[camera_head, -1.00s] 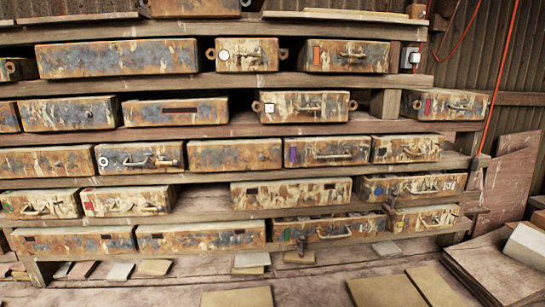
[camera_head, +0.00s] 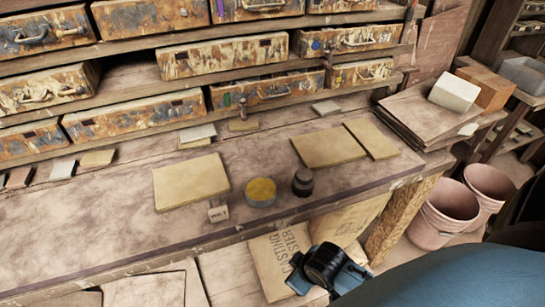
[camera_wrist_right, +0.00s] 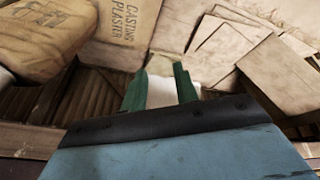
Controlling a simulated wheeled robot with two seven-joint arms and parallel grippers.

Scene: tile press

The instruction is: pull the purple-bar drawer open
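The purple-bar drawer (camera_head: 255,9) is a rusty, blue-grey mottled box at the top edge of the head view, partly cut off. Its purple bar is on the left of its front, and a pull handle is on the right. Its front looks about level with the drawers beside it. My right gripper (camera_wrist_right: 160,84) shows two green fingers set apart with nothing between them. In the head view my right wrist is low, in front of the bench and far from the drawer. My left gripper is not in view.
Other rusty drawers (camera_head: 221,56) fill the shelves around it. The workbench (camera_head: 90,225) below carries tan tiles (camera_head: 190,181), a yellow-topped tin (camera_head: 261,191) and a dark jar (camera_head: 303,181). Pink buckets (camera_head: 449,213) stand at right. A casting plaster sack (camera_head: 272,262) lies below the bench.

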